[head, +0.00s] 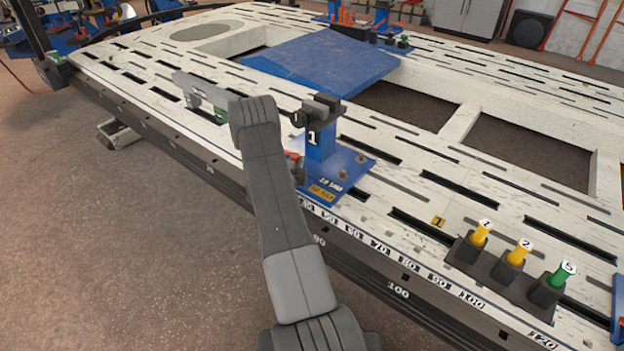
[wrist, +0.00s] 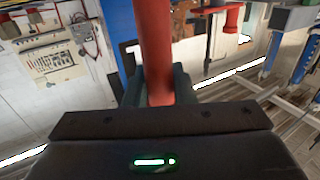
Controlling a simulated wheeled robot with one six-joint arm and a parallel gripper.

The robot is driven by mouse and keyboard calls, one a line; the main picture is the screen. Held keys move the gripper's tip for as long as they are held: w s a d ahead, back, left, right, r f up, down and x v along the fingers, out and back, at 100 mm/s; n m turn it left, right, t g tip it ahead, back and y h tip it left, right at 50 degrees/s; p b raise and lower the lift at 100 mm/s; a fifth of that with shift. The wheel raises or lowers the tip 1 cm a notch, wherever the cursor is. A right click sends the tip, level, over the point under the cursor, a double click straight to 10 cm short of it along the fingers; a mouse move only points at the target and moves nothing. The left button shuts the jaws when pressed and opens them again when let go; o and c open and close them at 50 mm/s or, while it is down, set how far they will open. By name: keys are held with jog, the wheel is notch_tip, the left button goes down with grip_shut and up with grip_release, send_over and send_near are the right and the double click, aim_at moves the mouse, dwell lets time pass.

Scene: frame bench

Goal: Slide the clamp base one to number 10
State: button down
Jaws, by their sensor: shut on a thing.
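Clamp base one (head: 322,146) is a blue post marked 1, with a dark clamp head, upright on a blue foot plate (head: 350,176). It stands near the front edge of the pale slotted bench. In the wrist view, my gripper (wrist: 157,88) is shut on a red handle (wrist: 153,45), with a dark finger on either side. A row of printed numbers (head: 409,266) runs along the bench's front edge, rising to the right; the number 10 is not readable here.
A dark holder (head: 493,263) with two yellow pins and one green pin stands on the bench at the right. A grey bar with a green part (head: 195,88) lies left of my arm. Long slots and large openings cut the bench top (head: 440,172). A blue panel (head: 320,65) lies behind.

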jog(key=w+a+b, duration=0.1)
jog(key=a, duration=0.1)
jog(key=w+a+b, duration=0.1)
jog(key=w+a, duration=0.1)
jog(key=w+a+b, duration=0.1)
jog(key=a, duration=0.1)
jog(key=shift+w+a, duration=0.3)
jog(key=shift+w+a+r, duration=0.1)
jog(key=shift+w+a, duration=0.05)
jog(key=shift+a, duration=0.1)
jog(key=c, duration=1.6)
grip_release()
jog(key=shift+c, duration=0.2)
jog(key=o, duration=0.4)
jog(key=shift+a, duration=0.2)
jog(key=shift+d, duration=0.15)
